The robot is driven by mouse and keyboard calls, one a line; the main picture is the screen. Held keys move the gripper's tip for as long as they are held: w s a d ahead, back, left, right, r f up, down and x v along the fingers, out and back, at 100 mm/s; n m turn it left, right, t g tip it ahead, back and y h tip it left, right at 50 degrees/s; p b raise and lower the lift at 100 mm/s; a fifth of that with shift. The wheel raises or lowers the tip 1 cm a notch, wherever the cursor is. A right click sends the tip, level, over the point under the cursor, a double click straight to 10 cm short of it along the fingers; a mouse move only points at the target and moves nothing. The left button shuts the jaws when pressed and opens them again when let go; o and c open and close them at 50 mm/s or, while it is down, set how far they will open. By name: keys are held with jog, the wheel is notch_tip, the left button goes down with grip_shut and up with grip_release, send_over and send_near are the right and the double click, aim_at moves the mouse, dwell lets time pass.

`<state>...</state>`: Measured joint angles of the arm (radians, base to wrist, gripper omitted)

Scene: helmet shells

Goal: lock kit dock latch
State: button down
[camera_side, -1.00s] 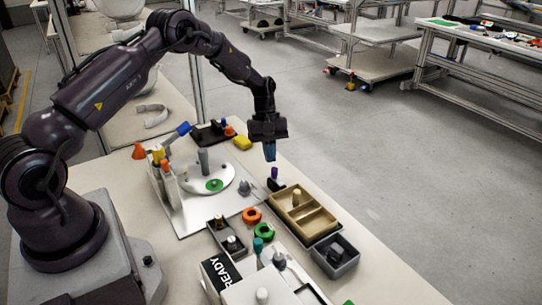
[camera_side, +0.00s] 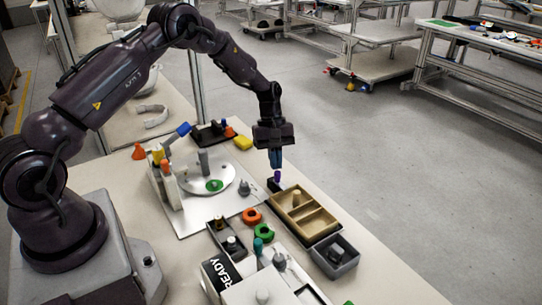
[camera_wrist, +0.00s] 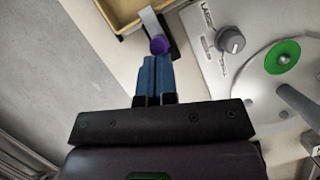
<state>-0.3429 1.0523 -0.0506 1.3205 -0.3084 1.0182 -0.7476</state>
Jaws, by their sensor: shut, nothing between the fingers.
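My gripper (camera_side: 276,160) is shut and empty, its blue fingers pointing down just above and beside a purple knob (camera_side: 277,176). In the wrist view the shut fingertips (camera_wrist: 154,62) are right by the purple knob (camera_wrist: 159,45); I cannot tell if they touch it. In the wrist view a grey-white bar (camera_wrist: 152,22) runs out from the knob beside the tray. I take this knob and bar to be the dock latch.
A metal plate with a grey knob (camera_side: 244,188) and a disc with a green spot (camera_side: 214,185) lies on the other side. Orange (camera_side: 252,215) and green (camera_side: 264,232) rings lie nearby. Open floor lies beyond the table edge.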

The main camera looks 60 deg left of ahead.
jog(key=shift+f, duration=0.1)
jog(key=shift+w+a, duration=0.1)
jog(key=shift+a, duration=0.25)
jog(key=a, duration=0.1)
jog(key=w+a, duration=0.1)
jog(key=shift+a, duration=0.4)
jog(key=v, duration=1)
jog(key=shift+a, duration=0.15)
